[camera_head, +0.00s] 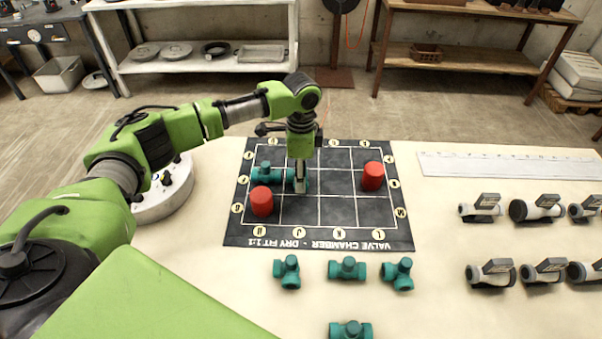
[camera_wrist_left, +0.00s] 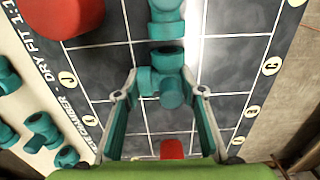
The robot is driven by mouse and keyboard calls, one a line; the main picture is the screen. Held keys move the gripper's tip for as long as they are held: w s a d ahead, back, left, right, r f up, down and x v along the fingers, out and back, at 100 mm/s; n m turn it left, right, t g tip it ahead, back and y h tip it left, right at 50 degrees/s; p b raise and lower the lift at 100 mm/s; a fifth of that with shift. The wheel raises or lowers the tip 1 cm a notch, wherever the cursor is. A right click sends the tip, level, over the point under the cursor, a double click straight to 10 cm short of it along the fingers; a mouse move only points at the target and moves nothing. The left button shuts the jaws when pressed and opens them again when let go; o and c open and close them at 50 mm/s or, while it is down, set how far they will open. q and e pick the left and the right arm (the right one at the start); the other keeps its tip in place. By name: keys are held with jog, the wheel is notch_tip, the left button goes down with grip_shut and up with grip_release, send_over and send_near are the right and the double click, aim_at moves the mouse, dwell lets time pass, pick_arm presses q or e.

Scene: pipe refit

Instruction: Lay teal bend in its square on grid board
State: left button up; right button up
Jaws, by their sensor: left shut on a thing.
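My left gripper (camera_head: 300,188) reaches down over the dark grid board (camera_head: 337,212), left of its middle. It is shut on the teal bend (camera_wrist_left: 167,85), which shows between its fingers in the left wrist view. In the head view the gripper covers most of the bend, at or just above the board; I cannot tell if it touches. Another teal pipe piece (camera_head: 266,173) lies on the board to the left, in line with the bend; it also shows in the left wrist view (camera_wrist_left: 166,22). My right gripper is not in view.
One red cylinder (camera_head: 261,202) stands on the board at the left, another (camera_head: 372,177) at the right. Several loose teal fittings, one a tee (camera_head: 347,268), lie in front of the board. Grey valves (camera_head: 537,208) and a long ruler (camera_head: 508,164) lie at the right.

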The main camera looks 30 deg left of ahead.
pick_arm(q)
jog(key=shift+f, duration=0.1)
jog(key=o, duration=1.1)
notch_tip(320, 180, up, 12)
jog(key=shift+r+b, duration=0.15)
jog(key=shift+b, duration=0.35)
